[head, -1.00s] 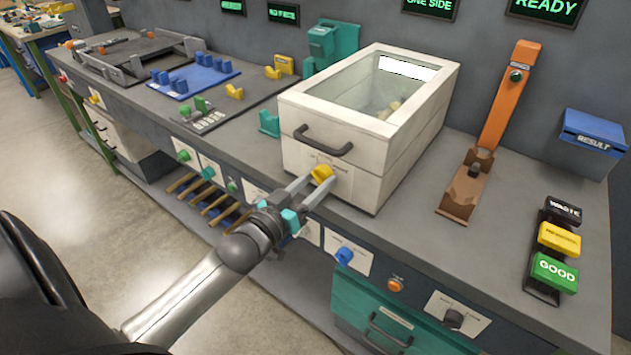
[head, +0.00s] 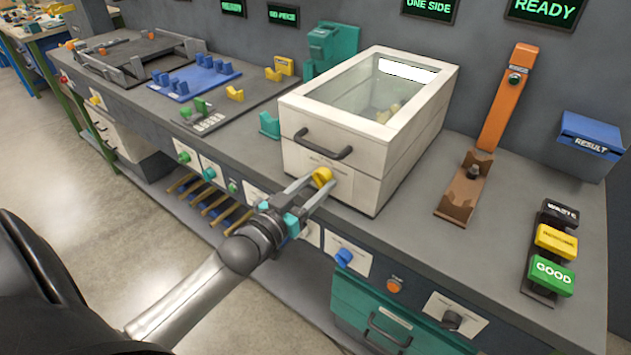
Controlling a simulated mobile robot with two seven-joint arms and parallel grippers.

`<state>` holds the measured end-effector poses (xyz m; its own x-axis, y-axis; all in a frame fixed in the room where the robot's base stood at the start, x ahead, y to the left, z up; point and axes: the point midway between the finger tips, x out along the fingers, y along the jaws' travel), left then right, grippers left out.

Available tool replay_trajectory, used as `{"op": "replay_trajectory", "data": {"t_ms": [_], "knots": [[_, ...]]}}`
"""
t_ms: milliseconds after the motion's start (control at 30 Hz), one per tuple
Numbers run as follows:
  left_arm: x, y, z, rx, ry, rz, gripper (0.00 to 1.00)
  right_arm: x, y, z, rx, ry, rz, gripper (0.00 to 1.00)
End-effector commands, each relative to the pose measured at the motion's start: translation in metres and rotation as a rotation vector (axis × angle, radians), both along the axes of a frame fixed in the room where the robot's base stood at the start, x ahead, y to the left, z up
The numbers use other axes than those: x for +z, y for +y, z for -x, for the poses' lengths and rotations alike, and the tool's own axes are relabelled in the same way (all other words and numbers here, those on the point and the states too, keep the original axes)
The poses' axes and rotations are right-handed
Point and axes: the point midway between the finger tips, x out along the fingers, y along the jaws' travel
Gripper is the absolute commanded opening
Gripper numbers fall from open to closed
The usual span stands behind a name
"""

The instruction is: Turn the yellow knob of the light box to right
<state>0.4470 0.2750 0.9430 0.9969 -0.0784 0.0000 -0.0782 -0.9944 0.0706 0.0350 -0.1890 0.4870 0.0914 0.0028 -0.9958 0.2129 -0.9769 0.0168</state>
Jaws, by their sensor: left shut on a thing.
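The light box (head: 395,157) is a white box with a glass lid and a dark handle, standing on the grey bench. Its yellow knob (head: 322,177) sits on the front face, below the handle. My left gripper (head: 316,182) reaches up to the knob from the front, with one finger on each side, shut on it. The fingers cover part of the knob's sides, and I cannot make out a pointer mark on it. Some light-coloured pieces (head: 392,111) show through the glass. My right gripper is not in view.
A blue knob (head: 343,257) and other controls line the bench front. An orange stand (head: 485,150) is right of the box, with waste, yellow and good buttons (head: 552,277) further right. A teal drawer (head: 375,320) is below. Bench top between box and stand is clear.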

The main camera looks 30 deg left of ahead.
Motion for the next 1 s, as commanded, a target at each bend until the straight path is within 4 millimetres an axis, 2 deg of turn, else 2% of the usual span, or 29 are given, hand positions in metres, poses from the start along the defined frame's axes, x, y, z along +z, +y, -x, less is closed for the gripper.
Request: {"op": "replay_trajectory", "data": {"t_ms": [1000], "knots": [[0.001, 0.001, 0.0, 0.0, -0.041, -0.507, 0.0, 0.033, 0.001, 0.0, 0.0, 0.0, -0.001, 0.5]]}}
